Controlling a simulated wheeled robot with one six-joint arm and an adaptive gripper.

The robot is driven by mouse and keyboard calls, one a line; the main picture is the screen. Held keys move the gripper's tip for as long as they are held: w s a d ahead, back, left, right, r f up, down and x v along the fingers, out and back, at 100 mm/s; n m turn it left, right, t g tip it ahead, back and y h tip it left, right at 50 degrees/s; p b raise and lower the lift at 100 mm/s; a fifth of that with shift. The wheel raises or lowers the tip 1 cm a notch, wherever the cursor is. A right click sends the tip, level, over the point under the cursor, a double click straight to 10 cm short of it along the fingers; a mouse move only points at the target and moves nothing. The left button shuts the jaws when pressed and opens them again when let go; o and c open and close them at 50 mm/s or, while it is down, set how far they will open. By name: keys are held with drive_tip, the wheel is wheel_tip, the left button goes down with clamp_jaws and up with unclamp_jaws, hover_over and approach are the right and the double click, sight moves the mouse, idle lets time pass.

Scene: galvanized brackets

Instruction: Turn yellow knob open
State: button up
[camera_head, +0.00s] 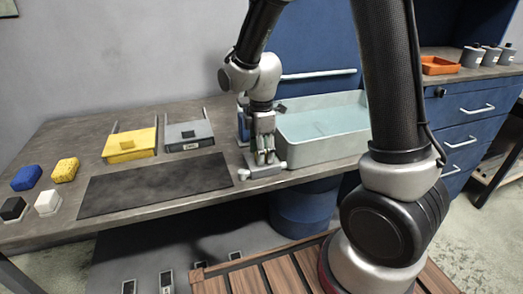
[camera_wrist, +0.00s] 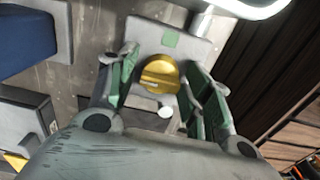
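The yellow knob (camera_wrist: 160,74) shows in the wrist view, a round knob with a raised bar lying roughly crosswise in the picture. It sits on a grey fixture (camera_wrist: 148,31) with a green square mark (camera_wrist: 170,40) above the knob. My gripper (camera_wrist: 158,68) is open, with one green-padded finger on each side of the knob. A gap shows at the left finger; whether the right finger touches the knob I cannot tell. In the head view my gripper (camera_head: 264,157) points down over the bench beside the basin and hides the knob.
A pale basin (camera_head: 322,130) stands right of my gripper on the workbench (camera_head: 60,135). A dark mat (camera_head: 155,185), yellow bin (camera_head: 130,146), grey bin (camera_head: 190,134), sponges and small blocks lie left. An orange tray (camera_head: 440,65) and several canisters stand on the far-right counter.

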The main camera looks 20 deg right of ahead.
drive_tip(key=c, duration=0.7)
drive_tip(key=shift+o, duration=0.2)
drive_tip(key=shift+m, duration=0.4)
drive_tip(key=m, duration=1.1)
drive_tip(key=shift+m, duration=0.4)
drive_tip(key=m, duration=0.5)
drive_tip(key=shift+m, duration=0.3)
drive_tip(key=o, duration=1.1)
drive_tip(key=shift+c, duration=0.2)
